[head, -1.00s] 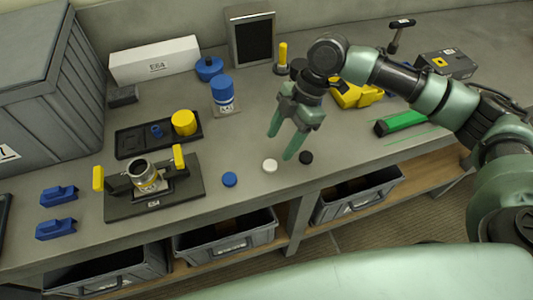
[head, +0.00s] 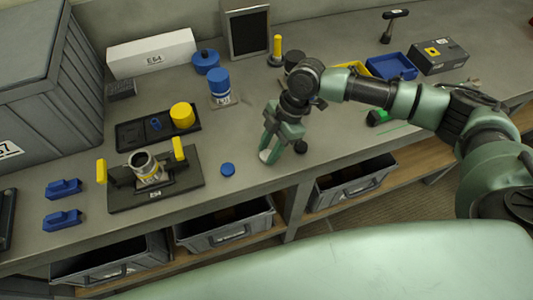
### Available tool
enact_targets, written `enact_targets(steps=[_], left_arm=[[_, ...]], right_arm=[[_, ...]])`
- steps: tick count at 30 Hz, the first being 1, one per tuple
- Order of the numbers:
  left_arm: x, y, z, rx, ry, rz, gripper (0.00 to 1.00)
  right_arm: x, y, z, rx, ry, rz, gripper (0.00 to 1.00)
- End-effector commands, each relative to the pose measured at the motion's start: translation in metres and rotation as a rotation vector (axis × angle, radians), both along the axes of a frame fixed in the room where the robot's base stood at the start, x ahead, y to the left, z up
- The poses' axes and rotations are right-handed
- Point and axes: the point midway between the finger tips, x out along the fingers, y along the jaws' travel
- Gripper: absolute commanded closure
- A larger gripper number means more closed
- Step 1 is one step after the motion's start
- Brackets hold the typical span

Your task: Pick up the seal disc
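Three small round discs lie near the front edge of the bench: a blue disc (head: 228,170), a white disc (head: 264,156) and a black disc (head: 301,147). Which of them is called the seal disc is not marked in view. My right gripper (head: 269,155) is down at the white disc, fingers pointing at the bench. Its fingertips are at the disc's sides and partly hide it. Whether they press on it I cannot tell. The black disc is close beside the gripper on the right. My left gripper is not in view.
A black fixture (head: 190,191) with yellow handles holds a metal ring at left. Behind it is a black tray (head: 130,135) with a yellow cylinder (head: 182,115). A blue canister (head: 219,88) stands behind the discs. Grey bins (head: 225,230) hang below the bench edge.

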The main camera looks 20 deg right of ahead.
Motion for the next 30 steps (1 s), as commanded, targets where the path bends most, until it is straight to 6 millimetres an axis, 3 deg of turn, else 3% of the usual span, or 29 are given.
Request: enact_targets(steps=[10,16,20,30], left_arm=[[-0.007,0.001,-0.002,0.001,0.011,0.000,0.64],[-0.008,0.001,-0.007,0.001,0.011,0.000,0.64],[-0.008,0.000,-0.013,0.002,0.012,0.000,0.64],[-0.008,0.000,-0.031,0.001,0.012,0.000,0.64]], right_arm=[[0.000,0.000,0.003,0.000,-0.001,0.000,1.00],[0.001,0.000,0.021,0.001,-0.003,0.000,1.00],[0.002,0.000,0.048,0.001,-0.007,0.000,1.00],[0.001,0.000,0.145,0.001,-0.006,0.002,1.00]])
